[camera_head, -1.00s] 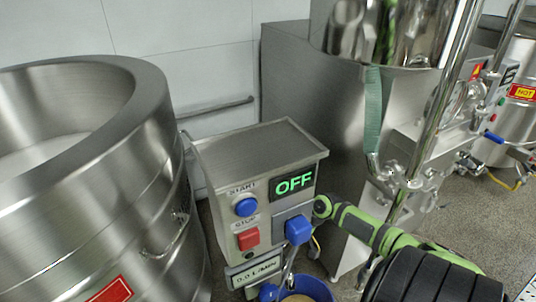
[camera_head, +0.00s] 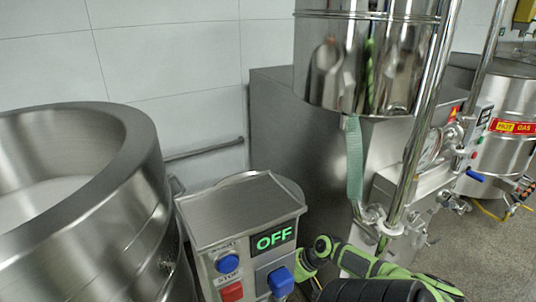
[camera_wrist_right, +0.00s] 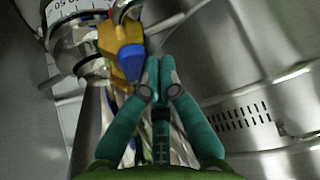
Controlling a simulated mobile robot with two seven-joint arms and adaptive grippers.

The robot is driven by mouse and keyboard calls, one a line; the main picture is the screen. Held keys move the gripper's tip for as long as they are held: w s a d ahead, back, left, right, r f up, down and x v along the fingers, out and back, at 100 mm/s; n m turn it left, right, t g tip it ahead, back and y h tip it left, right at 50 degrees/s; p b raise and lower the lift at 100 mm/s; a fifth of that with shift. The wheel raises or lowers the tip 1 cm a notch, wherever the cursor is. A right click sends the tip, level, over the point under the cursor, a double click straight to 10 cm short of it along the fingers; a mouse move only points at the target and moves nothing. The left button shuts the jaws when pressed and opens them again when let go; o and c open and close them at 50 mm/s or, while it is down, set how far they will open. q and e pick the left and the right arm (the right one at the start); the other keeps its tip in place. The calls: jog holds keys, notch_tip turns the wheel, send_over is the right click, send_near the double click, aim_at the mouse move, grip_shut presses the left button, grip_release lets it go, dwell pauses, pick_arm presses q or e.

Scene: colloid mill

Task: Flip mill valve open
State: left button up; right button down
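The mill (camera_head: 368,60) is a tall steel machine with a round hopper, in the head view. A short blue handle (camera_head: 474,176) sticks out from its fittings on the right and may be the valve's handle. In the right wrist view my right gripper (camera_wrist_right: 159,65) is shut, its two teal fingertips together with nothing seen between them. Just left of the tips is a yellow-orange fitting (camera_wrist_right: 108,45) with a blue part (camera_wrist_right: 130,58). The tips look close to it; I cannot tell whether they touch. My left gripper is not in view.
A control box (camera_head: 240,205) reads OFF and has blue and red buttons. A large steel tank (camera_head: 100,240) stands at left. A green strap (camera_head: 354,165) hangs below the hopper. A slotted steel drum wall (camera_wrist_right: 240,116) is right of my fingers.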

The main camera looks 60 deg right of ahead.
jog(key=shift+s+d, duration=0.15)
jog(key=shift+d, duration=0.2)
jog(key=shift+d+r, duration=0.1)
jog(key=shift+r, duration=0.3)
notch_tip(320, 180, up, 9)
jog(key=shift+a+r, duration=0.15)
jog(key=shift+a, duration=0.25)
